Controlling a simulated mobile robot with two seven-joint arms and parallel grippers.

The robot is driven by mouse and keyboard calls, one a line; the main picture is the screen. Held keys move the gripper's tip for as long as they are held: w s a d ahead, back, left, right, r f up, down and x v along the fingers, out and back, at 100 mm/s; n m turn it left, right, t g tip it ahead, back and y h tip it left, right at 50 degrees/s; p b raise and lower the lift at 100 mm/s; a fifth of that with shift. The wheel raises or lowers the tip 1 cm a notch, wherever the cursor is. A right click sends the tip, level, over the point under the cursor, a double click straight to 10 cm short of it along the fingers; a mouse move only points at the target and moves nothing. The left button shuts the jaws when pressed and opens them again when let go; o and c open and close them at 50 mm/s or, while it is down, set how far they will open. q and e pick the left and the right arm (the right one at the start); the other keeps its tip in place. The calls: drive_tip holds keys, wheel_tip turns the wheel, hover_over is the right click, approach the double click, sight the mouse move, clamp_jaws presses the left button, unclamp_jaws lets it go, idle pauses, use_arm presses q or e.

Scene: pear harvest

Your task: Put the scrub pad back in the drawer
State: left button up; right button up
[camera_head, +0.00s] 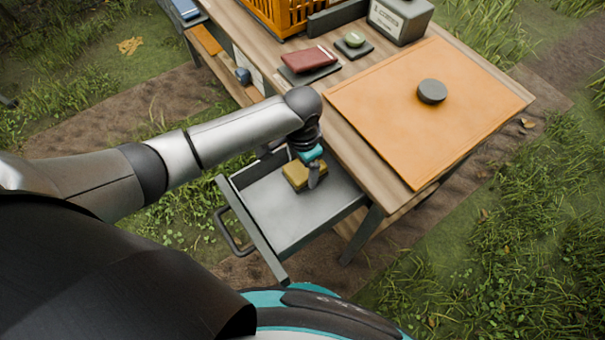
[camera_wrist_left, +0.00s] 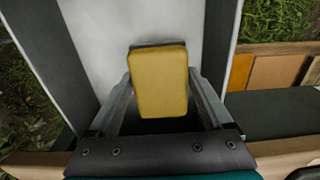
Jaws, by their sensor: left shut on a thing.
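The scrub pad (camera_head: 296,174) is a yellow block with a dark layer on its underside. My left gripper (camera_head: 311,176) is shut on it inside the open drawer (camera_head: 262,212), near the drawer's table-side end. In the left wrist view the pad (camera_wrist_left: 160,82) sits between the two fingers of the gripper (camera_wrist_left: 160,95), over the pale drawer floor (camera_wrist_left: 98,45). I cannot tell whether the pad touches the floor. The drawer is pulled out from under the wooden table and has a dark handle (camera_head: 229,236). My right gripper is not in view.
An orange mat (camera_head: 400,125) with a dark round puck (camera_head: 432,91) covers the near tabletop. Behind are a red notebook (camera_head: 310,59), a green item (camera_head: 354,39) on a dark coaster, a grey box (camera_head: 401,18) and an orange crate (camera_head: 285,14). Most of the drawer floor is bare.

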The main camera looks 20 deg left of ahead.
sight(302, 175)
use_arm(q)
wheel_tip(302, 175, down, 3)
drive_tip(key=shift+r+b, duration=0.1)
drive_tip(key=shift+b, duration=0.35)
drive_tip(key=o, duration=1.1)
drive_tip(key=shift+f, duration=0.2)
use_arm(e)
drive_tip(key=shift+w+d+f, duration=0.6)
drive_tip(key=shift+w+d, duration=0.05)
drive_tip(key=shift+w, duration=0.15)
use_arm(q)
drive_tip(key=shift+r, duration=0.1)
